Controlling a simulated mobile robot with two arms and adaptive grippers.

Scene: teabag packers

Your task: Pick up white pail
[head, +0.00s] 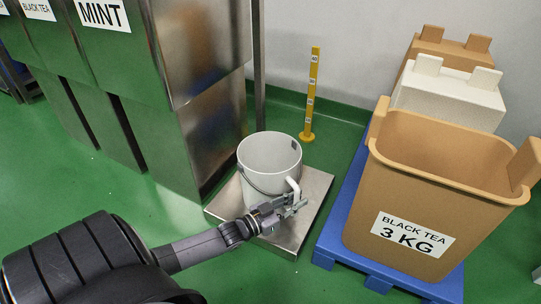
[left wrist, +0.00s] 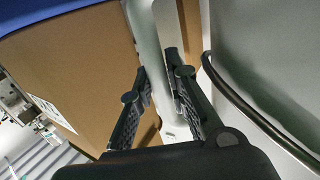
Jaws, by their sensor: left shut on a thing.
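The white pail (head: 266,155) stands upright on a square metal platform (head: 314,190) in the head view. Its white side handle (head: 293,187) faces my left gripper (head: 295,201), which is shut on it at the pail's front right. In the left wrist view the pale handle (left wrist: 146,42) passes between the fingers of my left gripper (left wrist: 160,85). The pail's wall (left wrist: 268,55) fills the right side there, with a dark curved wire along it. My right gripper is not in view.
A blue pallet (head: 338,225) at right carries a large tan bin (head: 385,195) labelled BLACK TEA 3 KG, with white (head: 450,98) and tan bins behind. Metal cabinets (head: 200,60) stand left. A yellow marked post (head: 312,90) stands behind the platform. Green floor is open at lower left.

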